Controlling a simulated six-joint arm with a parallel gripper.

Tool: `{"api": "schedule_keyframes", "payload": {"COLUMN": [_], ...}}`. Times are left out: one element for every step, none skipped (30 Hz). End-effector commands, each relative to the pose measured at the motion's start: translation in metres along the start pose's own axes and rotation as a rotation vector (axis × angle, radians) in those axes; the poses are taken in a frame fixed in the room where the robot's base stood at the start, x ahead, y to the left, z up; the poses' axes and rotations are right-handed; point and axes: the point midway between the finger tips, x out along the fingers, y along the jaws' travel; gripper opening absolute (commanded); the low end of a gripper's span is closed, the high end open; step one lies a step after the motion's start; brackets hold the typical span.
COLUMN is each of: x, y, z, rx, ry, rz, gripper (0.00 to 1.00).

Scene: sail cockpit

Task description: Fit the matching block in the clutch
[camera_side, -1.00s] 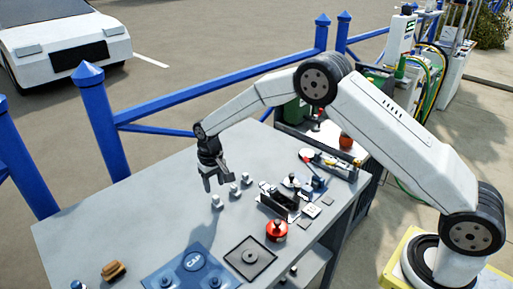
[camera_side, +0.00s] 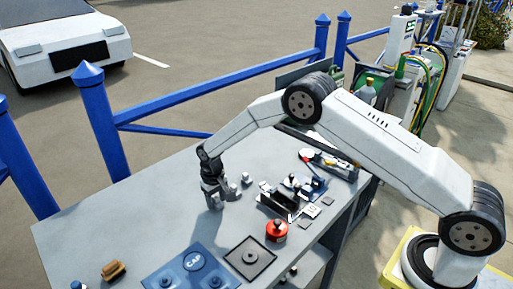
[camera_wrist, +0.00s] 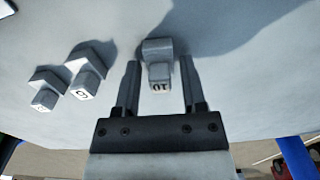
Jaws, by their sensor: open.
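My gripper (camera_side: 214,200) is open and low over the grey table. In the wrist view my gripper (camera_wrist: 157,66) has its two fingers on either side of a small grey stepped block (camera_wrist: 158,48) marked "10", with a gap on both sides. Two similar grey blocks stand to its left: a nearer one (camera_wrist: 88,72) with a mark I cannot read surely, and a farther one (camera_wrist: 45,92). One grey block (camera_side: 247,178) shows clear of my gripper in the side view. A black slotted device (camera_side: 280,202) on the table may be the clutch; its opening is too small to read.
A blue tray with small parts (camera_side: 305,186) is at the right. A brown object (camera_side: 113,270) lies front left. The table's left side is clear.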

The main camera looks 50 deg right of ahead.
Motion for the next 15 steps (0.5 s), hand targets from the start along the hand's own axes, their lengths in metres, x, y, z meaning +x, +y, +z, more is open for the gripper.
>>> {"api": "schedule_keyframes", "payload": {"x": [0.0000, 0.0000, 0.0000, 0.0000, 0.0000, 0.0000, 0.0000, 0.0000, 0.0000, 0.0000, -0.0001, -0.0003, -0.0004, -0.0008, -0.0014], "y": [0.0000, 0.0000, 0.0000, 0.0000, 0.0000, 0.0000, 0.0000, 0.0000, 0.0000, 0.0000, 0.0000, 0.0000, 0.0000, 0.0000, 0.0000], "z": [0.0000, 0.0000, 0.0000, 0.0000, 0.0000, 0.0000, 0.0000, 0.0001, 0.0001, 0.0001, 0.0000, 0.0000, 0.0000, 0.0000, -0.0001], "rx": [0.000, 0.000, 0.000, 0.000, 0.000, 0.000, 0.000, 0.000, 0.000, 0.000, 0.000, 0.000, 0.000, 0.000, 0.000], "ry": [0.000, 0.000, 0.000, 0.000, 0.000, 0.000, 0.000, 0.000, 0.000, 0.000, 0.000, 0.000, 0.000, 0.000, 0.000], "rz": [0.000, 0.000, 0.000, 0.000, 0.000, 0.000, 0.000, 0.000, 0.000, 0.000, 0.000, 0.000, 0.000, 0.000, 0.000], "gripper": [0.53, 0.53, 0.53, 0.50, 0.40, 0.28, 0.18, 0.08, 0.00, 0.00, 0.00, 0.00, 0.00, 0.00, 0.00]}}
